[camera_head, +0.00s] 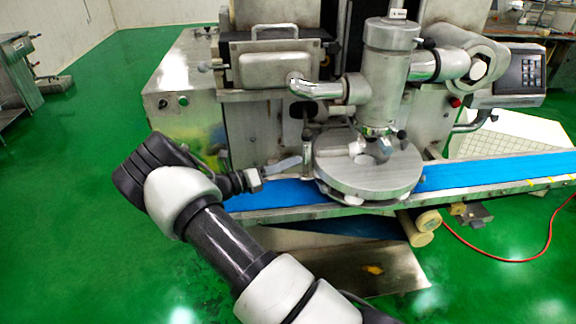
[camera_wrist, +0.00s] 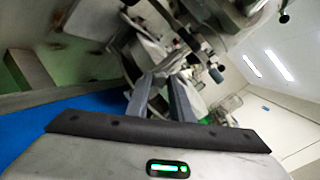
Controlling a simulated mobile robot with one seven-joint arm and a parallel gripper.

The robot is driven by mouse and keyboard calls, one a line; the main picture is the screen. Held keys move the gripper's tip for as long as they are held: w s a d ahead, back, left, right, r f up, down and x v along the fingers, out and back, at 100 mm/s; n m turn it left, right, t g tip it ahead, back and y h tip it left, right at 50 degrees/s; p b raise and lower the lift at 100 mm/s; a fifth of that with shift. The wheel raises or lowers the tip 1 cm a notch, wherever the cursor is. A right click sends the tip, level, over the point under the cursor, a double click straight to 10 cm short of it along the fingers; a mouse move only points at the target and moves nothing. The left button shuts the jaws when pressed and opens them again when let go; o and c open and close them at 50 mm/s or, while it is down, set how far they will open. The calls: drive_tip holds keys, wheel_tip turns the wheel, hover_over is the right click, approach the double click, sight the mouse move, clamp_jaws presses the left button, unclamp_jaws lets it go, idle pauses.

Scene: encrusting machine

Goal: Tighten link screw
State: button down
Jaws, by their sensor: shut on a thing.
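The link screw (camera_head: 307,148) appears as a small upright metal rod with a dark knob at the left edge of the round metal disc (camera_head: 368,172) in the head view. My gripper (camera_head: 298,161) comes in from the left, low over the blue belt, with its fingertips at this rod. In the wrist view the two grey fingers (camera_wrist: 163,78) are close together and point up into the machine. The gripper is shut on what appears to be the link screw; the held part is mostly hidden between the fingertips.
The blue conveyor belt (camera_head: 267,199) runs below the disc. The upright metal cylinder (camera_head: 388,75) and bent pipes stand above it. A control panel (camera_head: 519,73) is at the right.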

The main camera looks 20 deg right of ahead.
drive_tip(key=shift+s+f+m+b, duration=0.1)
drive_tip(key=shift+m+b, duration=8.65)
drive_tip(key=shift+m, duration=7.55)
drive_tip(key=c, duration=1.5)
unclamp_jaws()
drive_tip(key=shift+c, duration=0.2)
